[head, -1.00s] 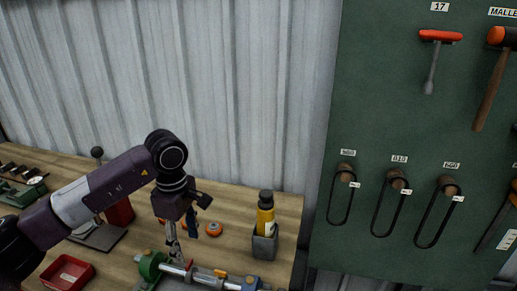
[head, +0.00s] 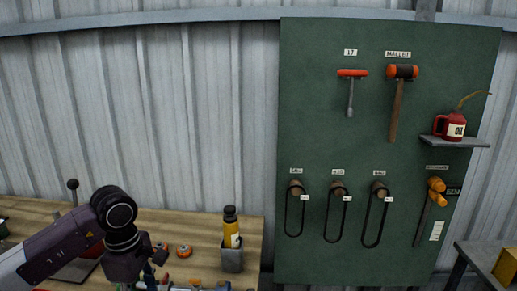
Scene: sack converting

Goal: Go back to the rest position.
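My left gripper (head: 138,272) hangs at the end of my arm over the workbench (head: 190,228), at the lower left of the head view. The frame's bottom edge cuts it off, so its fingertips and whether it holds anything cannot be made out. It is left of the yellow bottle with a black cap (head: 231,234), which stands upright in a grey holder (head: 232,260). My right gripper is not in view.
An orange round part (head: 184,251) lies on the bench. A green tool board (head: 330,140) carries a red-handled tool (head: 352,74), a mallet (head: 397,105), hanging loops and an oil can (head: 451,126) on a shelf. A small table (head: 483,258) with a yellow box (head: 507,264) stands at lower right.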

